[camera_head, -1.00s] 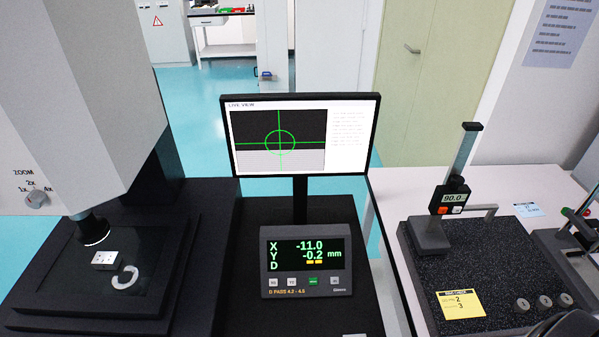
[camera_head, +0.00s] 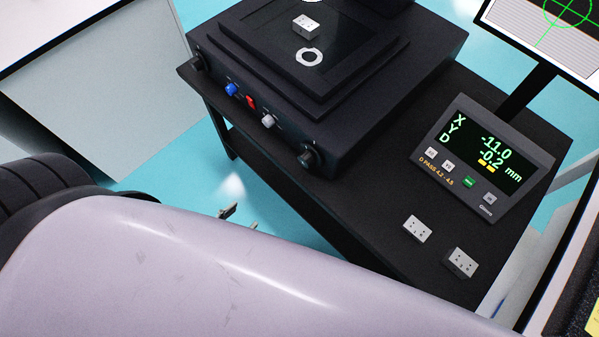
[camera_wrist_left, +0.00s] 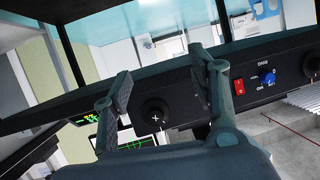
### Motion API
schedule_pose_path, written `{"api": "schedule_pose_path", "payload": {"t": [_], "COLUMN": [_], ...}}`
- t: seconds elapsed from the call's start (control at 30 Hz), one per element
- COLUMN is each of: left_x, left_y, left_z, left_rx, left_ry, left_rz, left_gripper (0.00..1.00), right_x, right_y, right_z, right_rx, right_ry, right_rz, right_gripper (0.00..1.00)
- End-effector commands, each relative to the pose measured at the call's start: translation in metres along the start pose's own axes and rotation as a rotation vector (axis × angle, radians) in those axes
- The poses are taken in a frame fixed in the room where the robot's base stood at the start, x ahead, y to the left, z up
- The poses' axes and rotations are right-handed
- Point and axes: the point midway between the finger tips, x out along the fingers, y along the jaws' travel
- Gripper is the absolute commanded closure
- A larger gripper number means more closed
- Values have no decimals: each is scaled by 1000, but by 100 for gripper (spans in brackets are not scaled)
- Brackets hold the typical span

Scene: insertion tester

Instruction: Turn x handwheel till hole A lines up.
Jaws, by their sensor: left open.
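Two black round handwheels sit on the front of the dark stage unit, one at the left end (camera_head: 196,63) and one at the right end (camera_head: 308,158); I cannot read which is x. In the left wrist view a black wheel with a plus mark (camera_wrist_left: 156,115) shows beyond and between my open fingers. My left gripper (camera_head: 240,220) is open and empty, low in front of the unit and apart from it; it also shows in the left wrist view (camera_wrist_left: 160,66). The readout (camera_head: 487,152) shows X -11.0, Y -0.2. A holed block (camera_head: 306,26) lies on the stage. My right gripper is out of view.
A white ring (camera_head: 310,57) lies near the block. A blue knob (camera_head: 231,89), red switch (camera_head: 251,102) and grey knob (camera_head: 268,121) sit between the wheels. Two holed blocks (camera_head: 418,229) (camera_head: 460,263) lie on the black bench. The monitor (camera_head: 567,14) is partly cut off.

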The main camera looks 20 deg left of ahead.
Motion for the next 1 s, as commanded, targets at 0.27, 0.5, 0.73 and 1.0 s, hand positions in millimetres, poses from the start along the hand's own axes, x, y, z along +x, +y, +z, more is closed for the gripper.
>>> {"api": "schedule_pose_path", "payload": {"t": [0.27,0.5,0.73,1.0], "left_x": [-28,-20,22,76], "left_y": [19,24,32,41], "left_z": [-99,-121,-139,-161], "left_rx": [60,67,66,66], "left_ry": [354,398,398,396], "left_rz": [142,162,160,159], "left_gripper": [46,46,46,46], "right_x": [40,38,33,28], "right_y": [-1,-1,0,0], "right_z": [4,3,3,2], "right_rx": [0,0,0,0], "right_ry": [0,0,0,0], "right_rz": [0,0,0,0], "right_gripper": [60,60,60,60]}}
